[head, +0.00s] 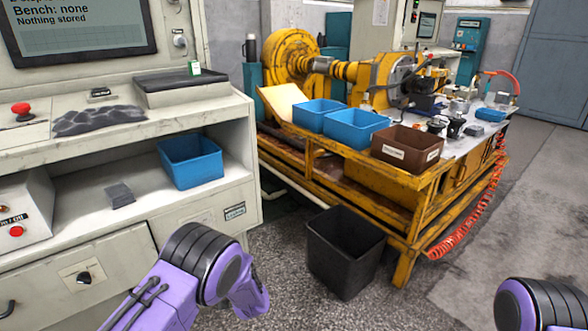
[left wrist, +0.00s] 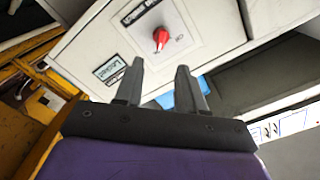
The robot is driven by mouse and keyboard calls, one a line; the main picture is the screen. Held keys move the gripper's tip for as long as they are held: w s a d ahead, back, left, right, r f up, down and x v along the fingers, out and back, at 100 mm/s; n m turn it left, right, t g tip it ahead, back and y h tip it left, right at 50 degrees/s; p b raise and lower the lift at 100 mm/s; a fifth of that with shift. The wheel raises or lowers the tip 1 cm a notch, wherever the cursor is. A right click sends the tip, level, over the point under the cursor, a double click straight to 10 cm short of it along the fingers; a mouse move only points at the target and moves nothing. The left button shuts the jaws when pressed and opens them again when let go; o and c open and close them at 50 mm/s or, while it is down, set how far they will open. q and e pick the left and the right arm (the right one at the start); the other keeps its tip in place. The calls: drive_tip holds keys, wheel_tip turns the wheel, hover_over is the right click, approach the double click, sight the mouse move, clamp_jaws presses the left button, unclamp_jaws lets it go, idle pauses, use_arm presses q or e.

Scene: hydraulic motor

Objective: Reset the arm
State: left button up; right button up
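My left arm (head: 205,275) is purple and black and comes in at the bottom of the head view, in front of the grey cabinet. Its gripper tips are not visible there. In the left wrist view my left gripper (left wrist: 160,85) shows two dark fingers standing apart with nothing between them. My right arm (head: 535,305) shows only as a purple and black joint at the bottom right of the head view. Its gripper is out of view.
A grey cabinet (head: 225,215) with a shelf holding a blue bin (head: 190,162) stands at left. A yellow workbench (head: 330,180) carries blue bins, a brown bin (head: 407,148) and motor parts. A black bin (head: 345,252) stands on the floor. Floor at right is clear.

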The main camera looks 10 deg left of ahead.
use_arm(q)
drive_tip(key=s+d+f+n+g+h, duration=0.1)
drive_tip(key=s+f+n+g+h, duration=0.15)
drive_tip(key=s+f, duration=0.5)
drive_tip(key=s+f+n+g+h, duration=0.1)
drive_tip(key=s+f+h, duration=0.3)
drive_tip(key=s, duration=0.7)
drive_tip(key=s+d+f+n+g+h, duration=0.1)
drive_tip(key=s+f+n+g+h, duration=0.15)
drive_tip(key=s+f, duration=0.55)
drive_tip(key=s+d+r+g+h, duration=0.2)
drive_tip(key=s+g, duration=0.1)
drive_tip(key=s, duration=1.2)
wheel_tip(320, 180, up, 15)
drive_tip(key=w+p, duration=0.1)
drive_tip(key=p, duration=1.4)
drive_tip(key=shift+a+t+y, duration=0.15)
drive_tip(key=shift+t+y, duration=0.15)
drive_tip(key=shift+r, duration=0.1)
